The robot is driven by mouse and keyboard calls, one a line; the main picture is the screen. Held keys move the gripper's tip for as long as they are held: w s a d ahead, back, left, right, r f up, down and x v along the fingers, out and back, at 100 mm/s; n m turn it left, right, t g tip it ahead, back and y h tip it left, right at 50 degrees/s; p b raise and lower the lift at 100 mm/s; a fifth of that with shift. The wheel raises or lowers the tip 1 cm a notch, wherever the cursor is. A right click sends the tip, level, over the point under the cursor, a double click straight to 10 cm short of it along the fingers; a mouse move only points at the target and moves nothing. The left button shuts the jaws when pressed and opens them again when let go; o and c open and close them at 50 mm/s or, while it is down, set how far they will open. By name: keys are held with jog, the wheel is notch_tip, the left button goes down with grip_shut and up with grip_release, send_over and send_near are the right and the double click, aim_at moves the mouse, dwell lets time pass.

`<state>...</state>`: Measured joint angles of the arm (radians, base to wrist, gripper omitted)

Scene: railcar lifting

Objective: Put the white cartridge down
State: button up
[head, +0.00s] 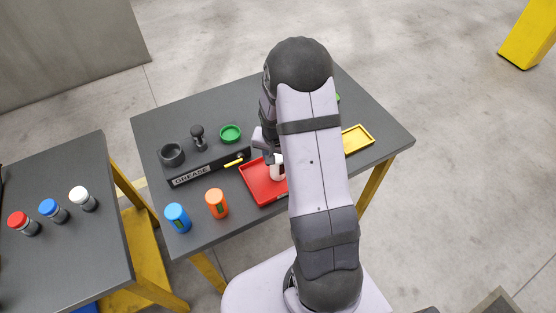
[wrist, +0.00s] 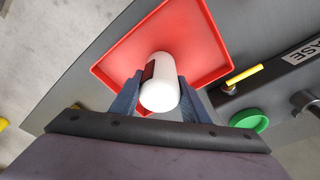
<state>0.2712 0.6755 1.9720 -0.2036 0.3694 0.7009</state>
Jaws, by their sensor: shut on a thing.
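The white cartridge (wrist: 162,88) is between the two fingers of my gripper (wrist: 158,92), which is shut on it. A dark patch shows on its side in the wrist view. In the head view the white cartridge (head: 277,170) is partly hidden by my arm and appears over the red tray (head: 257,194). The red tray (wrist: 122,48) lies behind the cartridge in the wrist view. I cannot tell whether the cartridge touches the tray floor. My gripper's fingers are mostly hidden in the head view.
On the dark table, a blue cartridge (head: 177,217) and an orange cartridge (head: 216,203) stand left of the tray. The grease block (head: 200,172), yellow stick (head: 234,162) and green ring (head: 230,133) sit behind. A yellow tray (head: 357,139) is right. Several cartridges stand on the left table (head: 80,262).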

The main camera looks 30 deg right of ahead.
jog(key=shift+f, duration=0.15)
jog(key=o, duration=1.2)
jog(key=r, duration=0.4)
jog(key=s+a+r+b, duration=0.1)
jog(key=r, duration=0.3)
jog(key=r+b, duration=0.1)
jog(key=r, duration=0.3)
jog(key=shift+s+a+r, duration=0.15)
jog(key=s+a+f+n+g+y, duration=0.1)
jog(key=s+a+n, duration=0.8)
jog(key=s, duration=0.7)
jog(key=a, duration=0.2)
jog(key=shift+s+a, duration=0.35)
